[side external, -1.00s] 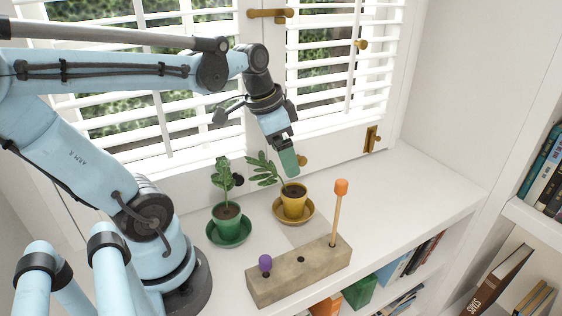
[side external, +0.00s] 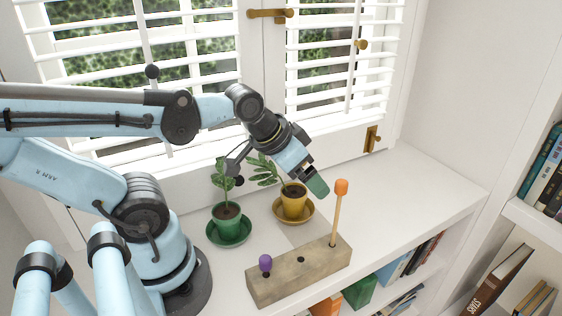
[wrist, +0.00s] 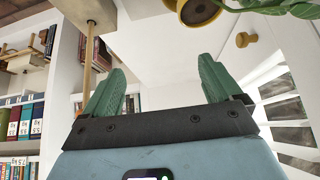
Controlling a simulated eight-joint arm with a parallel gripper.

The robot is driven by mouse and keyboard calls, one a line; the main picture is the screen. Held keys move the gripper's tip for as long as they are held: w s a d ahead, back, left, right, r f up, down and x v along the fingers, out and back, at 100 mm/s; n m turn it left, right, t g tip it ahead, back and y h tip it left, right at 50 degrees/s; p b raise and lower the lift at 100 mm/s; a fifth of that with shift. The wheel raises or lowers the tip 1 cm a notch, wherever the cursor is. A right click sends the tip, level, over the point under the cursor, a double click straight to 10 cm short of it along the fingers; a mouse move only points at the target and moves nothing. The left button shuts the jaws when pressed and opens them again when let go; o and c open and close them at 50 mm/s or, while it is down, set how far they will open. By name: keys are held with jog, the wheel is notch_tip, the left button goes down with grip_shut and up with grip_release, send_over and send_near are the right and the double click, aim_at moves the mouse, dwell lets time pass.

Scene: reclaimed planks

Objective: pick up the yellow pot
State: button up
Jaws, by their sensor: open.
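The yellow pot (side external: 292,203) stands on a yellow saucer (side external: 309,215) on the white sill, with dark soil and a leafy plant leaning left. In the side view my gripper (side external: 318,186) is just right of the pot and above the saucer's level, with its green fingers pointing down and right. In the wrist view my gripper (wrist: 160,80) has its two green fingers spread apart with nothing between them. The yellow pot (wrist: 200,14) shows at the top edge there, partly cut off, beyond the right finger.
A green pot (side external: 229,216) with a plant stands left of the yellow pot on a green saucer. A wooden block (side external: 290,275) with an upright orange-tipped stick (side external: 337,210) and a purple knob (side external: 265,263) lies in front. The sill to the right is clear.

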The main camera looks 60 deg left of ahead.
jog(key=m+g, duration=0.2)
send_near(294, 193)
jog(key=v, duration=0.2)
jog(key=h, duration=0.1)
jog(key=shift+s+a+x, duration=0.1)
jog(key=shift+x, duration=0.95)
jog(key=shift+s+a+x, duration=0.1)
jog(key=shift+a+x, duration=0.05)
jog(key=shift+x, duration=0.85)
jog(key=shift+s+a+x, duration=0.1)
jog(key=shift+x, duration=0.95)
jog(key=shift+w+x, duration=0.25)
jog(key=shift+x, duration=2.35)
jog(key=shift+d, duration=0.15)
jog(key=shift+c, duration=0.4)
jog(key=c, duration=1.4)
jog(key=shift+o, duration=0.2)
